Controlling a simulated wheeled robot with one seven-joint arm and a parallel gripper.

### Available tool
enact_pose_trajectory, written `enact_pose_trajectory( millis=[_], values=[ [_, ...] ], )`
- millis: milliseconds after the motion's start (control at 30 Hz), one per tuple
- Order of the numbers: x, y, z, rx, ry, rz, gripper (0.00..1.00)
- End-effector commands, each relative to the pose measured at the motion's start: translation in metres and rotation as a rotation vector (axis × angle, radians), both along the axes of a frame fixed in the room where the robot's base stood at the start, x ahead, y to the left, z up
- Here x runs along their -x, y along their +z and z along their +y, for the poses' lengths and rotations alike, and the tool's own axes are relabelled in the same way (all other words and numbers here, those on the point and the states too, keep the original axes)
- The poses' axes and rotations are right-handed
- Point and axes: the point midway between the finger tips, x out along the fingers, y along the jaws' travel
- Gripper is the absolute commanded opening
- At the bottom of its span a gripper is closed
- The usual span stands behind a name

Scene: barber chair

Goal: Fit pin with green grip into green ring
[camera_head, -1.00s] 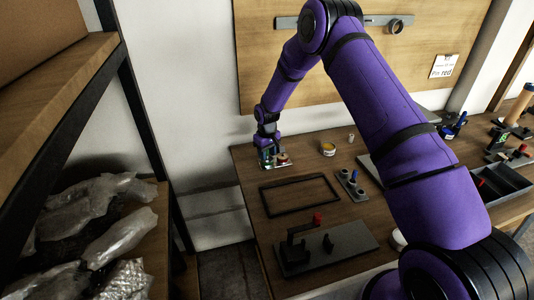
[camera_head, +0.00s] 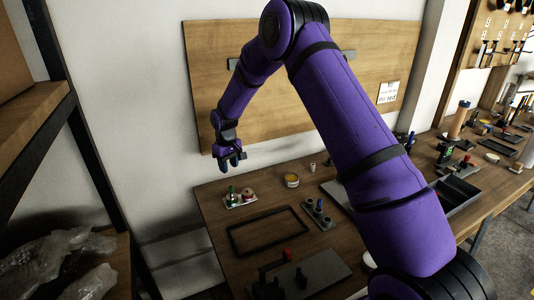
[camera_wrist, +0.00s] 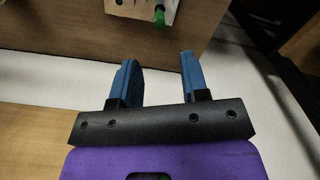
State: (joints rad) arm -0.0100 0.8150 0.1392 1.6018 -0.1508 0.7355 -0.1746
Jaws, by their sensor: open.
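My gripper (camera_head: 232,163) is open and empty. It hangs above the back left corner of the table, over a small pale plate (camera_head: 240,204). An upright pin with a green grip (camera_head: 231,191) stands on the plate. In the wrist view both blue fingers of my gripper (camera_wrist: 156,75) are apart with nothing between them. The plate's edge (camera_wrist: 138,8) and a green part of the pin (camera_wrist: 159,18) show at the top of that view. A green ring cannot be made out around the pin at this size.
A reddish round part (camera_head: 247,193) stands on the plate beside the pin. A yellow-banded tin (camera_head: 291,180), a black frame (camera_head: 268,231) and a grey block with a blue-topped peg (camera_head: 318,213) are nearby. A shelf (camera_head: 40,120) stands at the left.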

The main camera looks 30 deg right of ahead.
Motion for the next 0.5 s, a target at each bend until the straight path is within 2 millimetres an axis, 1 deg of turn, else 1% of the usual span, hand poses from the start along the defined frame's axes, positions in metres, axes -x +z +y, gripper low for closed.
enact_pose_trajectory(
  millis=[100, 167, 200, 267, 367, 400, 467, 500],
  values=[
    [0.001, 0.005, 0.0, 0.001, -0.001, -0.004, 0.41],
    [0.003, 0.014, -0.001, 0.002, -0.004, -0.011, 0.41],
    [0.005, 0.023, -0.002, 0.003, -0.008, -0.016, 0.41],
    [0.011, 0.042, -0.005, 0.005, -0.015, -0.029, 0.41],
    [0.026, 0.083, -0.009, 0.011, -0.033, -0.057, 0.41],
    [0.033, 0.099, -0.012, 0.013, -0.041, -0.067, 0.41],
    [0.046, 0.123, -0.015, 0.016, -0.054, -0.084, 0.41],
    [0.054, 0.138, -0.017, 0.018, -0.062, -0.095, 0.41]
  ],
)
